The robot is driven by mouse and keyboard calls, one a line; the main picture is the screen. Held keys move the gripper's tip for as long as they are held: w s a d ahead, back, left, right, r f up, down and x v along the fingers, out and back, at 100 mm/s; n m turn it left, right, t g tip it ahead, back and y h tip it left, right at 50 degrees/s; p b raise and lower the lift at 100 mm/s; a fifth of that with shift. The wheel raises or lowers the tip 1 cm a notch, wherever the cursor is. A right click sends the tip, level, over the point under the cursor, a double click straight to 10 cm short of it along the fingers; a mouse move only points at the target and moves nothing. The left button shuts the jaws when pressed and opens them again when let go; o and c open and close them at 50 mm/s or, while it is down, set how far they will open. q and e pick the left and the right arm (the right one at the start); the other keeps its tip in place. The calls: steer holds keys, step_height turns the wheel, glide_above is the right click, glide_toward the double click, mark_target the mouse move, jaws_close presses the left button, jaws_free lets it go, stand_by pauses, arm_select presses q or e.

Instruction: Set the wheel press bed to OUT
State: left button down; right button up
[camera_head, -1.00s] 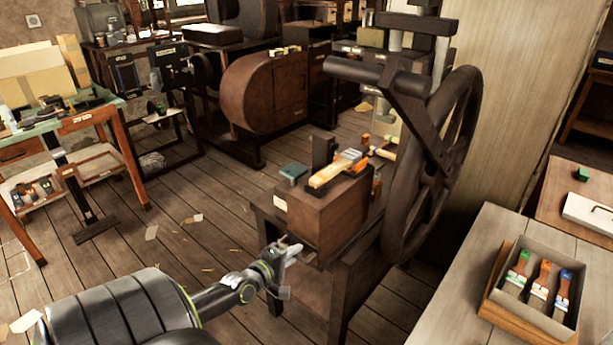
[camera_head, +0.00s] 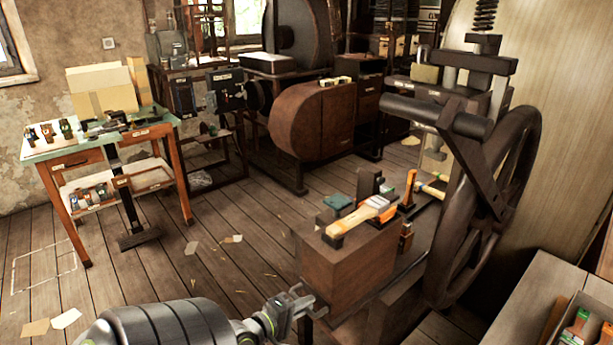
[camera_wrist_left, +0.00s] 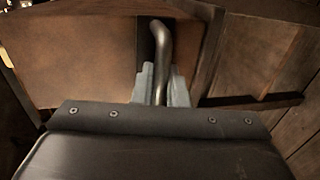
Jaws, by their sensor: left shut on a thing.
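The handwheel press stands at the right in the head view, with its large dark wheel (camera_head: 490,205) upright. A brown wooden block (camera_head: 345,268) with a small pale label sits on the bed side of the press, left of the wheel. My left gripper (camera_head: 303,302) is low at the block's near left corner. In the left wrist view, its grey fingers (camera_wrist_left: 160,88) are shut on a bent metal handle (camera_wrist_left: 161,45) in front of a brown wooden face. The handle's lower end is hidden between the fingers. My right gripper is not in view.
An orange-handled brush (camera_head: 362,215) and small pieces lie on the block. A table (camera_head: 520,310) with a tray of brushes (camera_head: 580,335) stands at the lower right. A workbench (camera_head: 90,150) stands at the back left. The floor (camera_head: 190,265) between is mostly clear, with scattered paper scraps.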

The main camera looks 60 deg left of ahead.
arm_select(q)
steer(key=shift+s+f, duration=0.2)
steer(key=shift+f, duration=0.05)
steer(key=c, duration=1.8)
jaws_free()
steer(key=shift+o, duration=1.1)
steer(key=shift+s, duration=0.1)
steer(key=shift+o, duration=0.2)
steer(key=shift+r, duration=0.2)
steer(key=b+v, duration=0.2)
steer(key=v, duration=1.5)
steer(key=shift+s+d, duration=0.15)
steer(key=shift+s, duration=0.1)
steer(key=shift+r, duration=0.1)
